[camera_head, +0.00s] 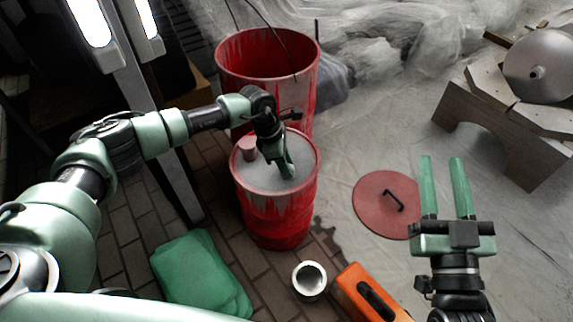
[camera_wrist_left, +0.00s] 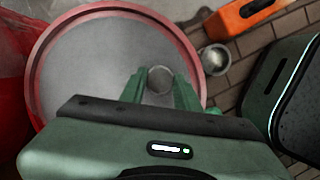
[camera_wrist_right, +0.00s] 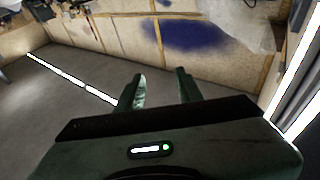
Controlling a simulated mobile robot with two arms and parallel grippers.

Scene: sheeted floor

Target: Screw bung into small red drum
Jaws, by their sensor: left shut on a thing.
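The small red drum (camera_head: 277,215) stands upright on the brick floor, with a grey top and a red rim. Its top also fills much of the left wrist view (camera_wrist_left: 85,70). My left gripper (camera_head: 287,172) points down at the right part of this top. In the left wrist view its fingers are shut on a round grey bung (camera_wrist_left: 159,79) at the drum top. I cannot tell how deep the bung sits in its hole. In the head view the fingers hide the bung. My right gripper (camera_head: 443,160) is open and empty, out to the right.
A short pinkish cylinder (camera_head: 247,148) is on the drum's top. A larger open red drum (camera_head: 235,87) stands behind. A red lid (camera_head: 371,203), a metal cup (camera_head: 309,280), an orange case (camera_head: 358,290) and green folded cloth (camera_head: 195,268) lie around. A wooden stand (camera_head: 470,118) is right.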

